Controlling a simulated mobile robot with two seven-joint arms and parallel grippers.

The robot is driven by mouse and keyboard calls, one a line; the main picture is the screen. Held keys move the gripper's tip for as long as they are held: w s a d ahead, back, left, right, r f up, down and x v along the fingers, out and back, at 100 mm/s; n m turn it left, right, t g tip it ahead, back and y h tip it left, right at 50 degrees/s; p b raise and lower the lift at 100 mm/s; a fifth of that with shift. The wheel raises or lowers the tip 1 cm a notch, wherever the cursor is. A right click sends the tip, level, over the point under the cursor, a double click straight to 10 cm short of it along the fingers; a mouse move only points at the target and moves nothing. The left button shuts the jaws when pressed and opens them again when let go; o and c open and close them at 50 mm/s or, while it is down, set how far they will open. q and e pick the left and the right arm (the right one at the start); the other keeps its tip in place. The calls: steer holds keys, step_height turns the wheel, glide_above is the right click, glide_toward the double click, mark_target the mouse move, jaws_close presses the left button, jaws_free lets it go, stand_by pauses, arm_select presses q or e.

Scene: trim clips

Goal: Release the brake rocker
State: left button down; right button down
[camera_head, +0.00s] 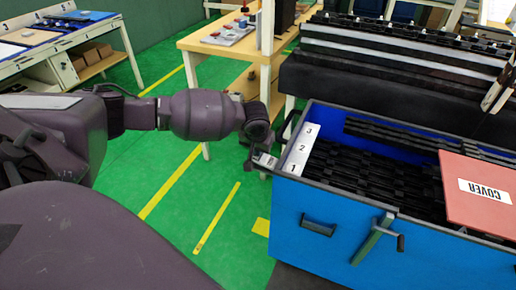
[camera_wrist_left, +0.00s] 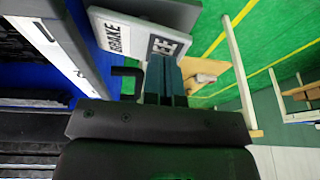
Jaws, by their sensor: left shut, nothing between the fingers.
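The brake rocker (camera_wrist_left: 142,36) shows in the left wrist view as a light plate with a BRAKE label and a dark FREE label, seen turned on its side. My left gripper (camera_wrist_left: 165,65) is shut and empty. Its fingertips overlap the edge of the FREE label in that view; I cannot tell whether they touch it. In the head view my left gripper (camera_head: 264,160) is at the left end of the blue bin (camera_head: 290,215), and the rocker is too small or hidden to make out clearly. My right gripper is not in view.
A strip numbered 1 to 3 (camera_head: 300,150) lies along the bin's left edge. A red COVER panel (camera_head: 472,200) rests at the bin's right. A dark handle (camera_wrist_left: 127,73) sticks out near the fingers.

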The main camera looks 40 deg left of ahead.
arm_select(q)
steer(key=shift+r, duration=0.1)
steer(key=shift+s+a+f+t+h+p, duration=0.15)
steer(key=shift+a+h+p, duration=0.1)
steer(key=shift+h+p, duration=0.25)
steer(key=shift+a+f+t+h+p, duration=0.15)
steer(key=shift+a+h+p, duration=0.15)
steer(key=shift+h, duration=0.3)
steer(key=shift+n+h, duration=0.3)
steer(key=shift+h, duration=0.1)
steer(key=shift+a+f+t+h+p, duration=0.3)
steer(key=shift+h+p, duration=0.1)
steer(key=shift+h, duration=0.1)
steer(key=shift+s+a+f, duration=0.1)
steer(key=shift+f, duration=0.05)
